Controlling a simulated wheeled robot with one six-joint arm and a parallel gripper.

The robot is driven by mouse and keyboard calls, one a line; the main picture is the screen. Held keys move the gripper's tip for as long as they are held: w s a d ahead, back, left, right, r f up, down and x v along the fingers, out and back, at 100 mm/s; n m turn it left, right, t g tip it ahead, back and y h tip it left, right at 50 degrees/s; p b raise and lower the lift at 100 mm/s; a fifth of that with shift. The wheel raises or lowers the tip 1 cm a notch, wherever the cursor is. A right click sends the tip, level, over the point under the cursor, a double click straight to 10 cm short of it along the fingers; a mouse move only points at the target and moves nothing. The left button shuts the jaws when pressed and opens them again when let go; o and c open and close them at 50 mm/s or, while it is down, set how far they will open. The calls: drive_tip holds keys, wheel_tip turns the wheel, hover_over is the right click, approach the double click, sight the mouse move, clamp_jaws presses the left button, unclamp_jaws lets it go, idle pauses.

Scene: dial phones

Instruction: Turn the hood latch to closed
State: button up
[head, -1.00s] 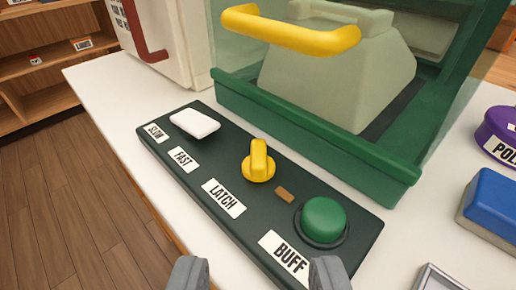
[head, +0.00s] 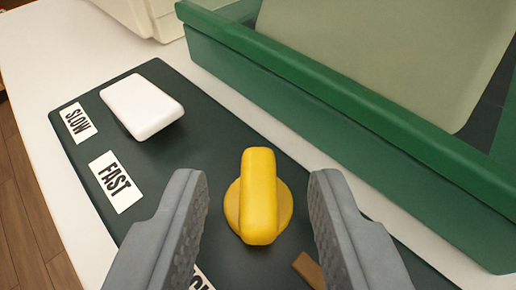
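The hood latch is a yellow knob (head: 258,195) on the dark green control panel (head: 90,150). Its raised grip bar points up and down in the picture. My gripper (head: 258,190) is open, with one grey finger on each side of the knob and a gap on both sides. The latch's label is mostly hidden behind the left finger. A small brown mark (head: 308,270) lies on the panel to the lower right of the knob, partly covered by the right finger.
A white rocker switch (head: 143,105) sits left of the knob, near the SLOW (head: 77,122) and FAST (head: 117,181) labels. The green machine base (head: 350,115) rises behind the panel. White counter (head: 40,65) shows at the left.

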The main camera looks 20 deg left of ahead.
drive_tip(key=shift+w+a+f, duration=0.2)
drive_tip(key=shift+w, duration=0.3)
clamp_jaws()
drive_tip(key=shift+s+a+m+t+h, duration=0.15)
drive_tip(key=shift+m+t+h, duration=0.15)
drive_tip(key=shift+m+h, duration=0.45)
drive_tip(key=shift+a+m+h, duration=0.15)
drive_tip(key=shift+m+h, duration=0.65)
drive_tip(key=shift+h, duration=0.15)
drive_tip(key=shift+a+m+h, duration=0.1)
drive_tip(key=shift+m+h, duration=0.65)
drive_tip(key=shift+h, duration=0.15)
drive_tip(key=m+h, duration=0.4)
drive_tip(key=shift+a+h, duration=0.15)
drive_tip(key=shift+h, duration=0.45)
